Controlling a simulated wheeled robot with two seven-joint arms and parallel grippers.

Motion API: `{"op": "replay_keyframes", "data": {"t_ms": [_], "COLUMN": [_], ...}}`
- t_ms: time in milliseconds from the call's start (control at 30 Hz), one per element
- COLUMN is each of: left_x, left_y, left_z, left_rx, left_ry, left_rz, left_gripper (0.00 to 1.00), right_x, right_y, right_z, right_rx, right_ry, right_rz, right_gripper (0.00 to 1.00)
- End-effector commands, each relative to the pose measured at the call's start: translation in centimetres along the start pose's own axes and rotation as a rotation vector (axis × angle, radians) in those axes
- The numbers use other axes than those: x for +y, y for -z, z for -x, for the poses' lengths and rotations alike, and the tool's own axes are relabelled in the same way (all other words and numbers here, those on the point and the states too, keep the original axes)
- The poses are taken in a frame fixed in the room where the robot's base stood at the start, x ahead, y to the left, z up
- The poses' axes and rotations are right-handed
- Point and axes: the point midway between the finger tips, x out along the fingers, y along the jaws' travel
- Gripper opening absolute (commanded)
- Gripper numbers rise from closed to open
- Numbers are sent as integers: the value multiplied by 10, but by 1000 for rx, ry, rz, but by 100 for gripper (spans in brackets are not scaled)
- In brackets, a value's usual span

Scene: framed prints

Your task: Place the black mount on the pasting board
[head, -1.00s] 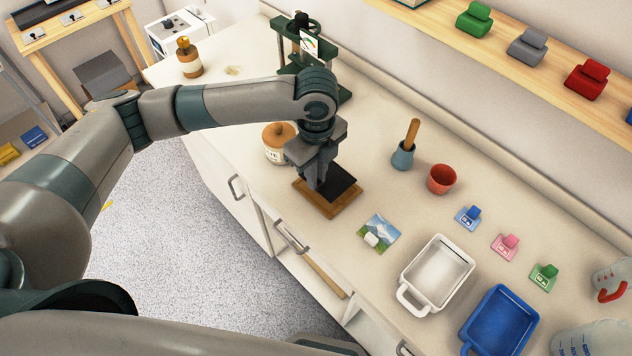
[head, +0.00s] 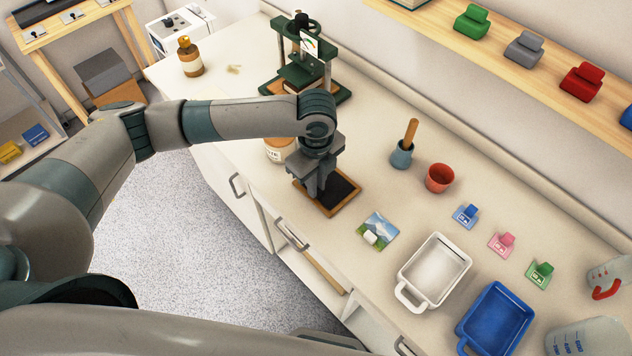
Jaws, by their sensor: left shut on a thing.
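The black mount (head: 343,189) lies over the pasting board (head: 331,212), which is a brown wooden board on the counter. A strip of the board's wood shows around the mount's near and right sides. The mount looks flat on the board or very close to it. My left gripper (head: 320,192) points down over it and is shut on the mount. The gripper hides the mount's left part. My right gripper is not in view.
A glue jar (head: 279,151) stands just behind the gripper, and a green press (head: 303,75) is farther back. A blue-grey pot (head: 401,154), a red cup (head: 439,178), a landscape print (head: 378,230) and a white tray (head: 435,271) lie to the right.

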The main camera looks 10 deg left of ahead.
Motion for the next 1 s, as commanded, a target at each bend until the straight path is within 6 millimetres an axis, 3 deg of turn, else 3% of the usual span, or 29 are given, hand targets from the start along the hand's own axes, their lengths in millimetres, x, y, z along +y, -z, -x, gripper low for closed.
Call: {"op": "replay_keyframes", "data": {"t_ms": [67, 100, 167, 667, 1000], "left_x": [0, 0, 0, -1, -2], "left_y": [0, 0, 0, 0, 0], "left_z": [-2, -2, -2, 6, 54], "left_rx": [0, 0, 0, 0, 0], "left_ry": [-1, -1, -1, 2, 5], "left_rz": [0, 0, 0, 1, -1], "left_gripper": [0, 19, 31, 31, 31], "right_x": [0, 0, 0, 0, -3], "right_y": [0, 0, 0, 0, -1], "right_z": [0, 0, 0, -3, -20], "right_rx": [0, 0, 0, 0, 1], "right_ry": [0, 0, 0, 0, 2], "right_rz": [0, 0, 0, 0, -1], "right_gripper": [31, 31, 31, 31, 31]}}
